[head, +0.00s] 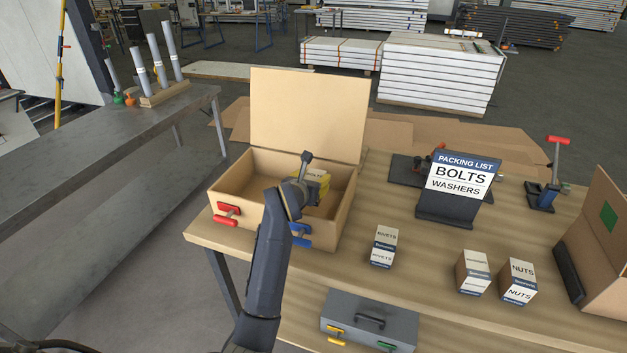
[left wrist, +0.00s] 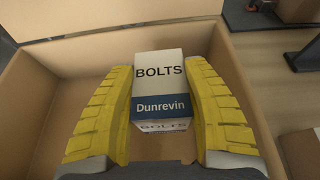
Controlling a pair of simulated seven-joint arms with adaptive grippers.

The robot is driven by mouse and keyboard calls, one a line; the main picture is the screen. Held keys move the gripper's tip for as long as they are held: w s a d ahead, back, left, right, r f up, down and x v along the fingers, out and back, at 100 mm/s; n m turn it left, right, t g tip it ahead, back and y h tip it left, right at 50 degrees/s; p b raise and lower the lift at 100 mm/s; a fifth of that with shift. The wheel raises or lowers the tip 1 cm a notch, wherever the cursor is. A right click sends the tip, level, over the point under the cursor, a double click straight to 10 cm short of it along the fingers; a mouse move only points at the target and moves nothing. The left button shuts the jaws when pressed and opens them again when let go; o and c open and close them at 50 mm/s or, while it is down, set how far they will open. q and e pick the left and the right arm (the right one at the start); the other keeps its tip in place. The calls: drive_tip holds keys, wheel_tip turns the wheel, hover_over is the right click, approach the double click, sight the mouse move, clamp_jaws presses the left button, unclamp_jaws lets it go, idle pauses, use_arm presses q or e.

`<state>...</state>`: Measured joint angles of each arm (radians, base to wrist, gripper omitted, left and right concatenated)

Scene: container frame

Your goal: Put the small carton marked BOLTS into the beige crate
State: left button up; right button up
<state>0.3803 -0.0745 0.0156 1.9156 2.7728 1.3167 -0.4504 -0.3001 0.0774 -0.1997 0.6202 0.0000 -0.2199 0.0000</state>
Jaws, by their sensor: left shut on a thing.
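The small carton marked BOLTS (left wrist: 159,88) is white and blue and sits between the yellow fingers of my left gripper (left wrist: 160,112), which is shut on it. In the head view only a bit of the carton (head: 315,175) shows behind the gripper (head: 316,187). The beige crate (head: 346,205) stands on the table with its lid open. The left gripper and carton are over the crate's opening. In the left wrist view the crate's walls (left wrist: 100,52) surround the carton. I cannot tell whether the carton touches the crate floor. My right gripper is not in view.
Other cartons (head: 473,272), including NUTS (head: 518,281), stand farther right. A packing list sign (head: 460,185) reads BOLTS, WASHERS. A grey case (head: 369,322) is at the front. The crate has red (head: 228,214) and blue latches.

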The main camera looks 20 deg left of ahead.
use_arm(q)
drive_tip(key=shift+f, duration=0.55)
drive_tip(key=o, duration=1.4)
drive_tip(key=shift+r, duration=0.15)
drive_tip(key=v, duration=1.2)
drive_tip(key=shift+r, duration=0.45)
drive_tip(key=shift+d, duration=0.1)
